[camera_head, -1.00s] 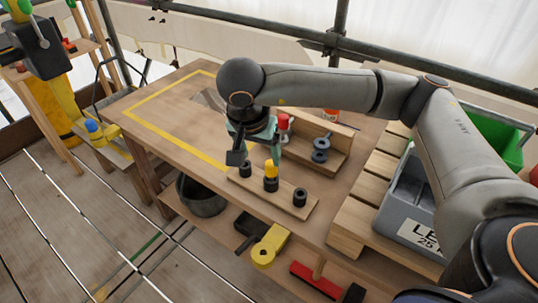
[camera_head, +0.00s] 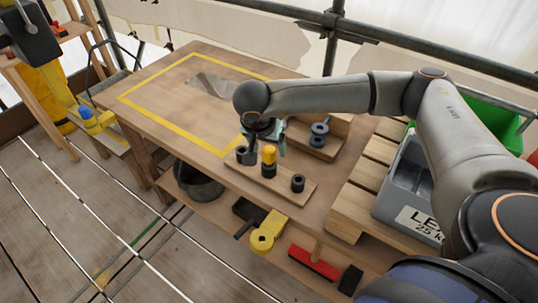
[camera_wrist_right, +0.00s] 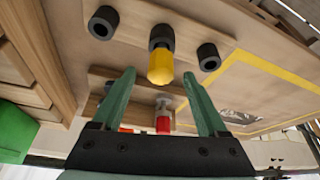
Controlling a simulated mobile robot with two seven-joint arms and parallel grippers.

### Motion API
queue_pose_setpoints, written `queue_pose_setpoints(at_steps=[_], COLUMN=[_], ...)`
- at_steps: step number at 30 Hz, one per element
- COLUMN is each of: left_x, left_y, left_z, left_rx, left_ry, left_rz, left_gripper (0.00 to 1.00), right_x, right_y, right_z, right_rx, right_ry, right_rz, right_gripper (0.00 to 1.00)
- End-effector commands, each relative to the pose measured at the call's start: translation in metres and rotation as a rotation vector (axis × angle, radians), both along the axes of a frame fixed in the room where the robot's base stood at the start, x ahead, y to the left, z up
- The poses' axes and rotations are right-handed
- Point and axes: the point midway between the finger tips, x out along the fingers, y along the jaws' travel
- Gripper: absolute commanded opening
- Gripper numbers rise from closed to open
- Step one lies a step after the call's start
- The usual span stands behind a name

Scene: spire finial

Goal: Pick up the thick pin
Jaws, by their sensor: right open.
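In the head view the gripper is partly hidden. My left gripper is out of view.
Black collars (camera_head: 246,155) and (camera_head: 298,183) stand either side of the yellow-topped pin. A grey crate (camera_head: 405,190) stands right. The yellow-outlined table area (camera_head: 190,100) is mostly clear.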

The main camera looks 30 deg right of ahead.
Motion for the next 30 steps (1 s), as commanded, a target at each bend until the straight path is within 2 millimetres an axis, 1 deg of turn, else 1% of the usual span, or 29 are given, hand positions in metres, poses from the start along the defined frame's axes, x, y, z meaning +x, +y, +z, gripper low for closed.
queue_pose_setpoints(at_steps=[1,3,5,12,14,30], left_x=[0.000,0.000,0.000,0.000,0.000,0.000], left_y=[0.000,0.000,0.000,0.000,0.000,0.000], left_z=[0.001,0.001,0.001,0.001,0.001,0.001], left_rx=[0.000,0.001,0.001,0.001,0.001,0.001], left_ry=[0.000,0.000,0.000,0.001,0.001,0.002], left_rz=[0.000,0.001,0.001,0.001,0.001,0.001], left_gripper=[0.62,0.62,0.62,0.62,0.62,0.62], right_x=[0.001,0.004,0.004,0.005,0.005,0.005], right_y=[-0.002,-0.005,-0.006,-0.006,-0.006,-0.006], right_z=[-0.007,-0.014,-0.018,-0.020,-0.020,-0.019], right_rx=[-0.002,-0.001,0.000,0.000,0.000,0.001], right_ry=[0.002,0.001,0.002,0.000,0.000,-0.001], right_rz=[-0.001,-0.001,0.001,0.001,0.001,0.000], right_gripper=[0.76,0.76,0.76,0.76,0.70,0.10])
